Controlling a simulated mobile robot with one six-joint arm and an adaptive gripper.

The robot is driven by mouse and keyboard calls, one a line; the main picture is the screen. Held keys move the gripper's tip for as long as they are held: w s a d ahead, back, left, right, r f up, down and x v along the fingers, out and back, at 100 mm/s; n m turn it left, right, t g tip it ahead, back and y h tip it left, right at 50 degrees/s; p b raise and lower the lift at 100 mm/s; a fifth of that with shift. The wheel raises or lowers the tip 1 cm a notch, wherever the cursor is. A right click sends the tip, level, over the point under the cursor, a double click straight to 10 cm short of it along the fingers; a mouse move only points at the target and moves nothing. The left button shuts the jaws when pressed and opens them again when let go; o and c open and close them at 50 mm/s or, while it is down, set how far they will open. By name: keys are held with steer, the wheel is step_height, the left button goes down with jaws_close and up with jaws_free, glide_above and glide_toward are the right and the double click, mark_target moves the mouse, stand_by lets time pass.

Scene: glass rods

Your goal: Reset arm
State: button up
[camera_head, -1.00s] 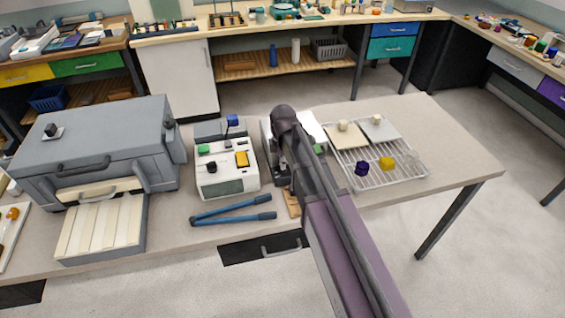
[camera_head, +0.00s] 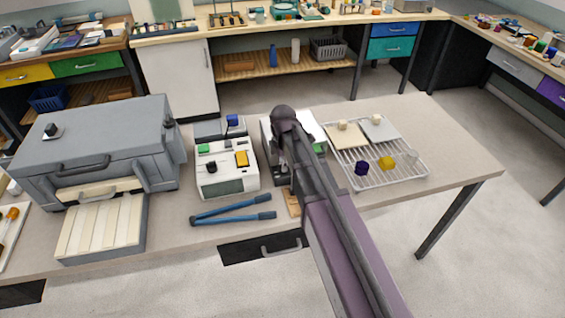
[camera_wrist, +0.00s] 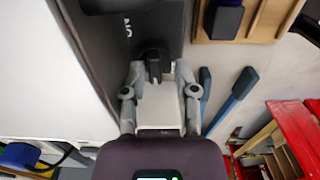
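My arm (camera_head: 315,190) reaches over the table in the head view and hides my gripper there. In the wrist view my gripper (camera_wrist: 160,69) has its two fingers apart. A small dark knob or lever (camera_wrist: 155,64) shows between the fingertips, in front of a dark panel (camera_wrist: 125,50) with an upside-down "ON" label. A pale piece shows between the fingers below it. I cannot tell whether either finger touches the knob. In the head view the white and grey device (camera_head: 272,140) under my arm's end is partly hidden.
A white box with buttons (camera_head: 226,178) and blue-handled tongs (camera_head: 232,212) lie left of my arm. A grey case-like machine (camera_head: 95,150) stands further left. A wire rack (camera_head: 400,175) with pads and small blocks is on the right. The table's right end (camera_head: 455,165) is clear.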

steer(key=shift+w, duration=0.3)
stand_by(0.4)
steer(key=shift+s+r, duration=0.15)
steer(key=shift+s, duration=0.05)
